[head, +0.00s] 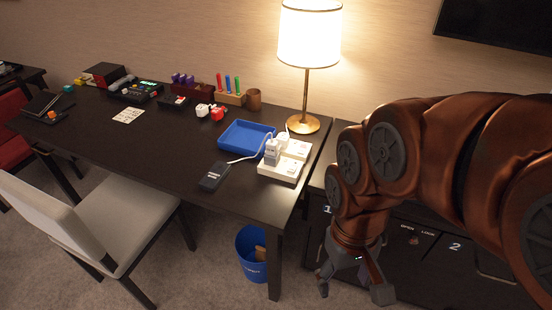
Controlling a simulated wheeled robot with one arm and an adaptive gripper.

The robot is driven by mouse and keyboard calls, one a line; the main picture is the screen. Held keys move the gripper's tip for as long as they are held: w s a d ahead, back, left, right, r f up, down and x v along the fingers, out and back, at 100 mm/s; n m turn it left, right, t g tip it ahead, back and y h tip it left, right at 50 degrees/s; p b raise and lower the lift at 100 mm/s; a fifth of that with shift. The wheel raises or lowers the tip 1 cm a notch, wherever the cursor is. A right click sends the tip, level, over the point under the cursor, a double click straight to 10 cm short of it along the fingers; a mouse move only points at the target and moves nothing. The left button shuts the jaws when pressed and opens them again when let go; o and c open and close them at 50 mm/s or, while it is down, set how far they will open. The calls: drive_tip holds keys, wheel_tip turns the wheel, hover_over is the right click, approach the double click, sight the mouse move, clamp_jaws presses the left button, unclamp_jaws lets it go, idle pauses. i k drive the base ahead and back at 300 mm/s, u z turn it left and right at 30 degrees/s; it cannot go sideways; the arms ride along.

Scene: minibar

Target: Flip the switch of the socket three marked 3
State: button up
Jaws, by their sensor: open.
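A white socket block (284,173) lies near the right end of the dark desk. White plugs (271,152) stand in its left part, with a white cord running off to the left. A second white part (297,149) adjoins it behind. The number marks and switches are too small to read, so I cannot tell which socket is 3. My gripper (353,291) hangs at the bottom of the head view with its fingers spread apart and empty. It is to the right of the desk and apart from the socket block.
A lit lamp (304,124) stands behind the sockets. A blue tray (246,138) and a black device (214,176) lie to their left. A blue bin (252,256) is under the desk. Dark cabinets (430,250) stand at right, behind my arm. A chair (110,220) is at front left.

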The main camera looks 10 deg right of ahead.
sight(292, 167)
drive_tip(key=u, duration=0.1)
drive_tip(key=k, duration=0.4)
drive_tip(key=u, duration=0.65)
drive_tip(key=k, duration=0.95)
drive_tip(key=z, duration=0.05)
drive_tip(key=i, duration=0.4)
drive_tip(key=z, duration=0.6)
drive_tip(key=i, duration=1.3)
drive_tip(key=u, duration=0.65)
